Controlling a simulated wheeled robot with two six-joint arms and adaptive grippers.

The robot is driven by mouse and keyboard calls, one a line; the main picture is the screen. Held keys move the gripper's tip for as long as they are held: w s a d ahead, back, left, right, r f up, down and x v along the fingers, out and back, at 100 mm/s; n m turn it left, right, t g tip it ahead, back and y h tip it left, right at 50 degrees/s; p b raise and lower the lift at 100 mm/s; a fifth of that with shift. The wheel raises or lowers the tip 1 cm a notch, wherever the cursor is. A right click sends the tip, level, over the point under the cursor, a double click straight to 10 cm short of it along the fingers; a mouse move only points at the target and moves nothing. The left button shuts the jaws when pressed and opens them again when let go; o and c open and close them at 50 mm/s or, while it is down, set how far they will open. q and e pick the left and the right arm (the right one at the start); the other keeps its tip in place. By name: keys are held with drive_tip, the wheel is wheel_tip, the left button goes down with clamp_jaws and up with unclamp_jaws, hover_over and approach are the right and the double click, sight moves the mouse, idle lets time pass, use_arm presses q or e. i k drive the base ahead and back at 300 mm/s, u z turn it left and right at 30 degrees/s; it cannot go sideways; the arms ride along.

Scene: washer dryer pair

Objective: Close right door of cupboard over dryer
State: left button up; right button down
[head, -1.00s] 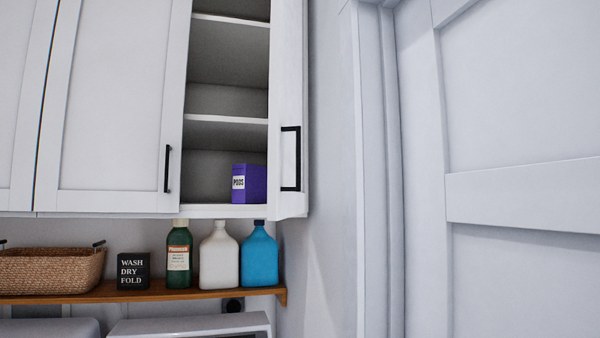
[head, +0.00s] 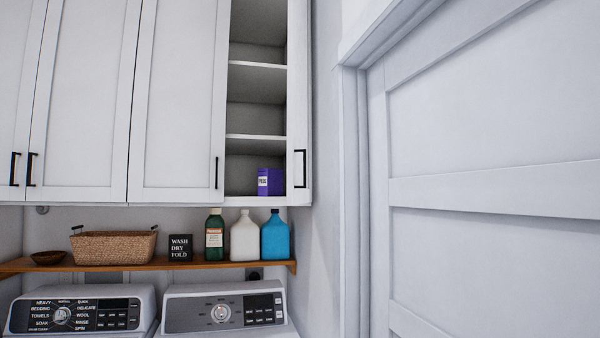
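The right door (head: 298,110) of the cupboard stands open at the right end of the white wall cabinet in the head view. It is seen nearly edge-on, with its black handle (head: 300,168) facing left of the wall. The open cupboard (head: 257,108) shows grey shelves, with a purple box (head: 270,181) on the lowest one. The door to its left (head: 180,100) is shut. The dryer (head: 224,310) is below at the bottom of the view. Neither of my grippers is in view.
A wooden shelf (head: 140,268) under the cabinet holds a wicker basket (head: 114,246), a small black sign (head: 180,247), and green (head: 214,235), white (head: 244,237) and blue (head: 275,237) bottles. A washer (head: 75,314) stands left of the dryer. A white panelled door (head: 490,180) fills the right.

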sight(299, 54)
drive_tip(key=u, duration=0.75)
drive_tip(key=i, duration=1.3)
drive_tip(key=z, duration=0.3)
